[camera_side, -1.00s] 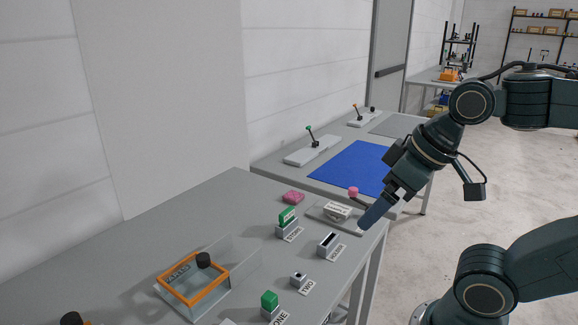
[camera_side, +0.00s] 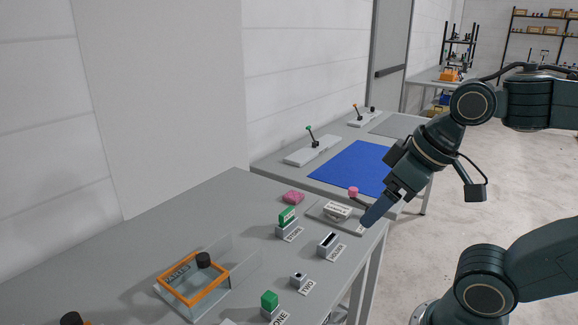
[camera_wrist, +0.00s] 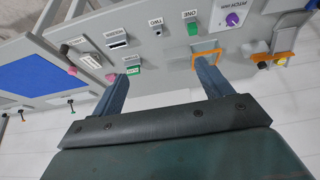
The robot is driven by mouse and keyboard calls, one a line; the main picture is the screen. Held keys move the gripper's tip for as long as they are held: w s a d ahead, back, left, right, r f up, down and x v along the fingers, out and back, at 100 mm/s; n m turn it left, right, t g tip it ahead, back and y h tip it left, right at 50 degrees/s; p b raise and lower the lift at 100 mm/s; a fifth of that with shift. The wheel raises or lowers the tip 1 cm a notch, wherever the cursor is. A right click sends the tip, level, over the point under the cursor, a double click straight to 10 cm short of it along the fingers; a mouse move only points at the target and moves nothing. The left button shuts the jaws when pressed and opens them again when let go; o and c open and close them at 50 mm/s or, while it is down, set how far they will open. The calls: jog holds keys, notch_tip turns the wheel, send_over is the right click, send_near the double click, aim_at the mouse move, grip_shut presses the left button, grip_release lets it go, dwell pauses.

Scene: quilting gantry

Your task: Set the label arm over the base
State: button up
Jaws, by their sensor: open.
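A short arm with a pink ball end (camera_side: 353,191) stands by a white labelled block (camera_side: 338,210) on a flat grey base (camera_side: 320,214), near the table's right edge. I take this as the label arm; its pivot is too small to make out. In the wrist view the pink ball (camera_wrist: 72,71) lies at the left, near the block (camera_wrist: 91,61). My gripper (camera_side: 369,219) appears just right of the base in the side view, with one finger hiding the other. In the wrist view its fingers (camera_wrist: 161,68) are apart with nothing gripped between them.
Holders with green pieces (camera_side: 287,217) (camera_side: 269,300), a slotted holder (camera_side: 328,243) and a small holder (camera_side: 298,279) stand nearby. An orange-rimmed clear box (camera_side: 194,279) is at the front. The table's back left is clear.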

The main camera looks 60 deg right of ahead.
jog(key=shift+w+d+r, duration=0.15)
jog(key=shift+w, duration=0.05)
jog(key=c, duration=0.7)
jog(key=shift+w+d+r+m, duration=0.1)
jog(key=shift+w+d+m, duration=0.05)
jog(key=shift+w+m, duration=0.15)
jog(key=c, duration=0.4)
jog(key=shift+w+d+r+m, duration=0.3)
jog(key=shift+w+d+m, duration=0.2)
jog(key=shift+w, duration=0.2)
grip_shut()
jog(key=w+d+m+g+h, duration=0.3)
jog(key=w+d+m, duration=0.7)
jog(key=w+d, duration=0.5)
jog(key=w+d+f+m+g, duration=0.1)
jog(key=d+f+m, duration=0.3)
jog(key=d, duration=0.7)
jog(key=d+f+m+g, duration=0.2)
jog(key=d+f+m, duration=0.3)
jog(key=d+f, duration=0.3)
jog(key=d, duration=0.4)
jog(key=shift+w+d+g+h, duration=0.3)
jog(key=shift+w, duration=0.1)
jog(key=shift+f, duration=0.1)
